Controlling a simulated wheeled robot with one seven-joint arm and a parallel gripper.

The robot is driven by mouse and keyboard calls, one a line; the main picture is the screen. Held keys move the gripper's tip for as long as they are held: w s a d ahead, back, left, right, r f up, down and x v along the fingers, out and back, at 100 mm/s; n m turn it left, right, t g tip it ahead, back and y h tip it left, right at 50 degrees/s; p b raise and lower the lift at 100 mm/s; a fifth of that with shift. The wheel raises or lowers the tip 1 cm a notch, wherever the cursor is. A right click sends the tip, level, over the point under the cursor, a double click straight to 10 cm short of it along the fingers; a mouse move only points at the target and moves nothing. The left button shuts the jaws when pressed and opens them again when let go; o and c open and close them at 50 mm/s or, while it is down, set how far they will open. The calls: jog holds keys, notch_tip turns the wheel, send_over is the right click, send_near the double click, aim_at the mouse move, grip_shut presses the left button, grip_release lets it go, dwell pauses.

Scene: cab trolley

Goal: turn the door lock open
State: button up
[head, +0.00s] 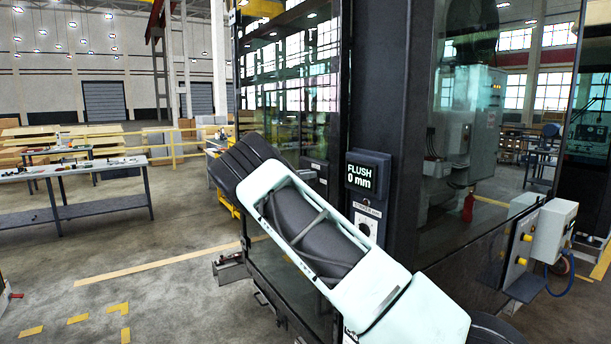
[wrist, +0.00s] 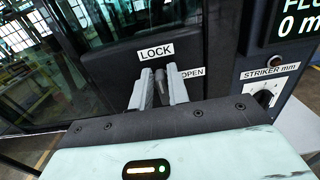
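The door lock is a small dark lever (wrist: 160,80) on a dark lock plate on the door, seen in the wrist view. The lever stands close to upright. A LOCK label (wrist: 155,51) is above it and an OPEN label (wrist: 192,73) is to its right. My gripper (wrist: 160,84) has its two grey fingers on either side of the lever, with gaps showing between lever and fingers. It looks open; I cannot tell whether the lever reaches fully between the fingertips.
A dark post right of the door carries a display reading FLUSH 0 mm (head: 368,174). Below it is a STRIKER mm dial (head: 364,227), which also shows in the wrist view (wrist: 266,97). The glazed door (head: 290,110) is behind my arm. A workbench (head: 70,185) stands far left, with open floor before it.

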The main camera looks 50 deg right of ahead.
grip_shut()
jog(key=shift+f+b, duration=0.1)
jog(key=shift+b, duration=0.25)
jog(key=m+b, duration=0.4)
jog(key=b, duration=0.2)
jog(key=s+f+m+b, duration=0.1)
jog(key=m+b, duration=0.4)
jog(key=b, duration=0.1)
jog(key=m+b, duration=0.5)
jog(key=b, duration=0.1)
jog(key=shift+s+a+f, duration=0.2)
jog(key=shift+s+f, duration=0.15)
jog(key=shift+f+m+b, duration=0.1)
jog(key=shift+m+b, duration=1.7)
jog(key=shift+m, duration=0.1)
